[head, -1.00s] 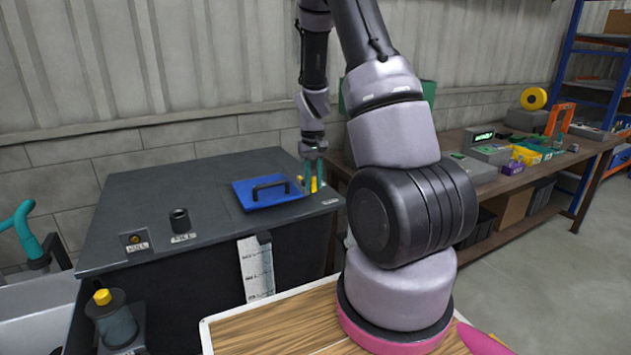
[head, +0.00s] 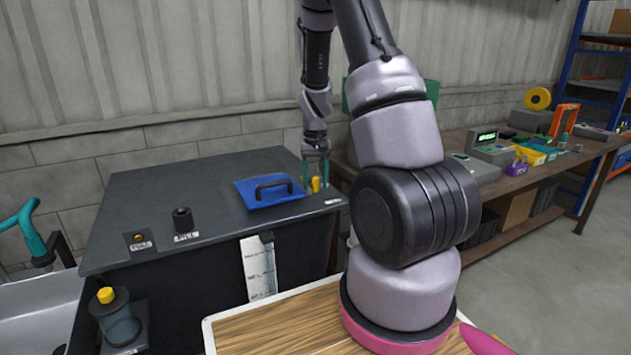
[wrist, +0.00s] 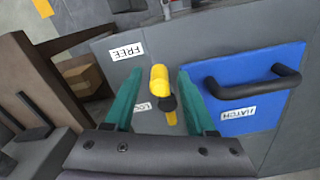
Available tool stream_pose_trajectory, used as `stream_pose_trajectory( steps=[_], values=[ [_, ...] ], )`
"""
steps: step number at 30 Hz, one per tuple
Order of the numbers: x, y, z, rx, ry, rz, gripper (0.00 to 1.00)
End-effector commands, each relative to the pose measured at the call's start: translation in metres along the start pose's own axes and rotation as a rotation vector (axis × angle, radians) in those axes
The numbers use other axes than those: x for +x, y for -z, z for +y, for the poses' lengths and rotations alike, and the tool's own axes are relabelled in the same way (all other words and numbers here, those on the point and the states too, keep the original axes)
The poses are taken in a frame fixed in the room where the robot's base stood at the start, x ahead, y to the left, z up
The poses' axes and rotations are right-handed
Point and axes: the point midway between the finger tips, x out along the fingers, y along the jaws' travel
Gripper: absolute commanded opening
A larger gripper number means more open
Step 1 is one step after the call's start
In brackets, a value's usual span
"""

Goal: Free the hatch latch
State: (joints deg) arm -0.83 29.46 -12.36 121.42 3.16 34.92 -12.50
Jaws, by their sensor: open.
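The blue hatch (head: 262,203) with a black bar handle lies on the dark cabinet top, and it also shows in the wrist view (wrist: 245,70). To its right is the yellow hatch latch (head: 315,184). In the wrist view the latch (wrist: 159,78) has a thick yellow end pointing up, a black hub and a thin yellow tail. A FREE label (wrist: 127,50) is up and left of it; a LOCK label (wrist: 143,107) is left of the hub, partly hidden by a finger. My gripper (wrist: 155,80) is open, its teal fingers either side of the latch, with visible gaps.
A black knob (head: 183,220) and a small yellow-centred fitting (head: 138,240) are on the cabinet top's left. A metal part (wrist: 172,8) is beyond the latch. A workbench (head: 545,185) with several devices stands right. The cabinet top's middle is clear.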

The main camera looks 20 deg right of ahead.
Motion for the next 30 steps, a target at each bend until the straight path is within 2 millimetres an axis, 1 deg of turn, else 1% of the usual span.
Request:
stream_pose_trajectory(
  steps=[2, 5, 8, 15, 18, 21, 24, 30],
  values=[
    [-0.001, 0.000, 0.000, 0.000, 0.000, 0.000, 0.56],
    [-0.008, 0.000, 0.000, -0.001, 0.001, 0.002, 0.56],
    [-0.024, 0.001, -0.001, -0.001, 0.001, 0.004, 0.56],
    [-0.074, 0.001, -0.001, -0.001, 0.001, 0.005, 0.56],
    [-0.090, 0.001, 0.000, -0.001, 0.001, 0.004, 0.56],
    [-0.101, 0.001, 0.000, 0.000, 0.001, 0.002, 0.56],
    [-0.107, 0.000, 0.000, 0.000, 0.000, 0.001, 0.56],
    [-0.108, 0.000, 0.000, 0.000, 0.000, 0.000, 0.56]
  ],
)
